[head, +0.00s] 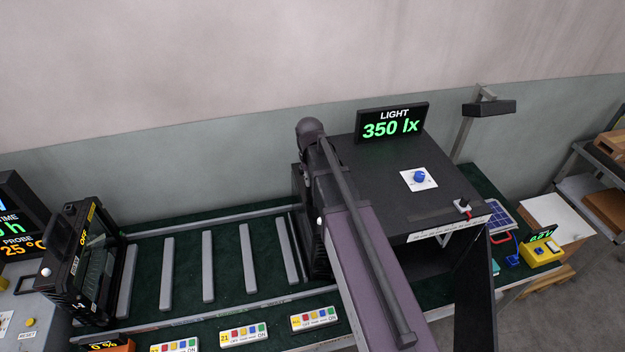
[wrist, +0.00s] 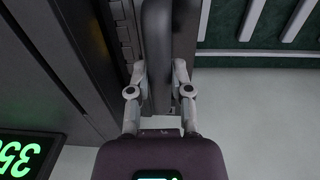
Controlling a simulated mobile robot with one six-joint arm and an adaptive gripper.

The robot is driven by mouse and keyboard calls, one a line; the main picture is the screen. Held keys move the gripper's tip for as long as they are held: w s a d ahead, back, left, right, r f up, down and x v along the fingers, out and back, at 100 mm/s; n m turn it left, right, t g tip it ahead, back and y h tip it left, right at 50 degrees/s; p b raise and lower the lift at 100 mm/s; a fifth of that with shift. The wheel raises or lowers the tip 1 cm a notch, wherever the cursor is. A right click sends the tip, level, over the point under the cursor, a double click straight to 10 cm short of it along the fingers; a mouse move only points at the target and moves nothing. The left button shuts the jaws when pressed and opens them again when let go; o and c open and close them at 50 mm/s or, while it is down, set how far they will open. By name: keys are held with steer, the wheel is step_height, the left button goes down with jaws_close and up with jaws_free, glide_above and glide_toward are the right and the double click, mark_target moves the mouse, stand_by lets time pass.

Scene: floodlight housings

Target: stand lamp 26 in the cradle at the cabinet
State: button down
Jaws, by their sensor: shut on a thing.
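My gripper (wrist: 159,72) is shut on the dark handle-like bar (wrist: 156,40) of a black floodlight, with one finger on each side. The lamp's ribbed body (wrist: 123,35) shows beside the bar in the wrist view, close to the cabinet wall (wrist: 50,75). In the head view, a dark ribbed part (head: 317,250) shows at the cabinet's left side, mostly behind my arm. The cabinet (head: 365,165) carries a LIGHT display (head: 392,123) reading 350 lx. My fingers are hidden in the head view. The held lamp's number and the cradle cannot be made out.
A rack with several grey bars (head: 208,266) runs left of the cabinet. Another floodlight (head: 80,265) with an OFF label stands at its left end. Labelled remotes (head: 243,335) line the front edge. A lamp post (head: 487,108) and a yellow meter (head: 541,252) are at the right.

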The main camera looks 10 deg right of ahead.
steer(key=shift+s+f+b, duration=0.2)
steer(key=shift+f+b, duration=0.05)
steer(key=shift+b, duration=0.1)
stand_by(0.8)
steer(key=shift+c, duration=2.3)
jaws_free()
steer(key=shift+w, duration=0.1)
